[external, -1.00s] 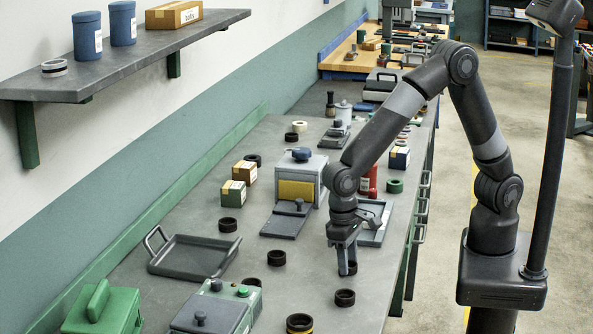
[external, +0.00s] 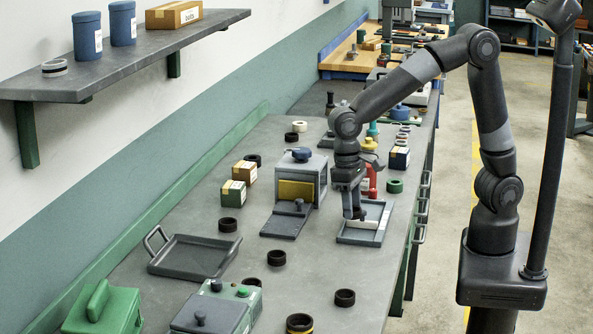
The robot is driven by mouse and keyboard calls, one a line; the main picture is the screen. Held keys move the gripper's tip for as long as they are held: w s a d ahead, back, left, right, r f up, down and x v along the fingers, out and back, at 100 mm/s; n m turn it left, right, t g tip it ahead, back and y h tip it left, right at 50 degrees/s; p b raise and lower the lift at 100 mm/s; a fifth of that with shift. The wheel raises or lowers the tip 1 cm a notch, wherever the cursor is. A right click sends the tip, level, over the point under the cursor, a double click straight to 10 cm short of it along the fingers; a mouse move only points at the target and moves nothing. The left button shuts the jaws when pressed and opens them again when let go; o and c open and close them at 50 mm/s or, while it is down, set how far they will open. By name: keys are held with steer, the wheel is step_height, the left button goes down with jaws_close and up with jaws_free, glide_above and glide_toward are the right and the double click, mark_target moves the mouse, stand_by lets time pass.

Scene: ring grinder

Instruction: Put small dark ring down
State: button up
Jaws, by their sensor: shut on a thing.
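My gripper (external: 353,211) points down at the shallow grey-blue tray (external: 352,239) on the right side of the bench. It is shut on the small dark ring (external: 357,215), which shows only as a dark bit between the fingertips. The ring is over the tray's left part, near a white strip (external: 369,224) in it. I cannot tell whether the ring touches the tray. Other dark rings lie on the bench: one in front (external: 345,298), one left of it (external: 276,258) and one further back (external: 228,225).
A grey box with an open front (external: 305,170) stands left of my gripper, its flap (external: 284,222) lying forward. An empty dark tray (external: 193,258) is further left. Red, yellow and green items stand close behind my gripper. The bench front between the loose rings is clear.

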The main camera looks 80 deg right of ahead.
steer(key=w+r+m+t+y, duration=0.1)
steer(key=w+r+m+t, duration=0.1)
steer(key=w+m, duration=2.4)
steer(key=n, duration=0.7)
glide_above(206, 254)
steer(key=f, duration=0.7)
steer(key=shift+d+f, duration=0.2)
steer(key=shift+d, duration=0.05)
steer(key=shift+f, duration=1.95)
steer(key=shift+f, duration=0.1)
steer(key=o, duration=1)
step_height(206, 254, up, 12)
steer(key=d, duration=0.1)
steer(key=shift+s+d, duration=0.2)
